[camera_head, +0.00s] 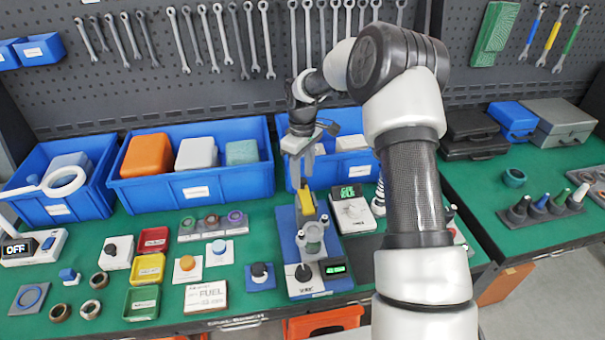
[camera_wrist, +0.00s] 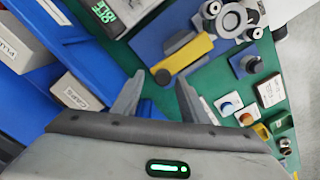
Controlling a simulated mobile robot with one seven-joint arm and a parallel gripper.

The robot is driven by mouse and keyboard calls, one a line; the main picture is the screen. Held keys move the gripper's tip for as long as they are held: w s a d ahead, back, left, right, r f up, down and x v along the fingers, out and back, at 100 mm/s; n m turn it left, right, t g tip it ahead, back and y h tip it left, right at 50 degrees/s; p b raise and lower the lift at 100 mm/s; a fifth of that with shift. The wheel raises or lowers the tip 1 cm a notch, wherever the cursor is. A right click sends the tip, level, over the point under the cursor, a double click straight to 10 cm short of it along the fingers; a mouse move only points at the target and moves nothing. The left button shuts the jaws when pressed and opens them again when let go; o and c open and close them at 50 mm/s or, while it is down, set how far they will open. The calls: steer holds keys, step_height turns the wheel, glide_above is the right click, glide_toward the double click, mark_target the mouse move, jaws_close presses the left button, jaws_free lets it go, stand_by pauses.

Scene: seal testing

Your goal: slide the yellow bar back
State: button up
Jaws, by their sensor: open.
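The yellow bar (camera_head: 307,202) lies at the back part of a blue-based test device (camera_head: 285,222) on the green bench. It also shows in the wrist view (camera_wrist: 184,59), beside a grey block on the blue base. My gripper (camera_head: 300,178) hangs just above the back end of the device, pointing down. In the wrist view my gripper (camera_wrist: 159,86) is open with nothing between its fingers, and the bar lies beyond the fingertips. Whether a finger touches the bar cannot be told.
A white scale-like box (camera_head: 352,213) with a green display stands right of the device. Blue bins (camera_head: 195,188) line the back close to my gripper. A ring clamp (camera_head: 312,236) rises at the device's front. Coloured trays (camera_head: 150,268) and knobs stand to the left.

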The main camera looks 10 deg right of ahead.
step_height(320, 180, up, 17)
steer(key=shift+r, duration=0.2)
stand_by(0.3)
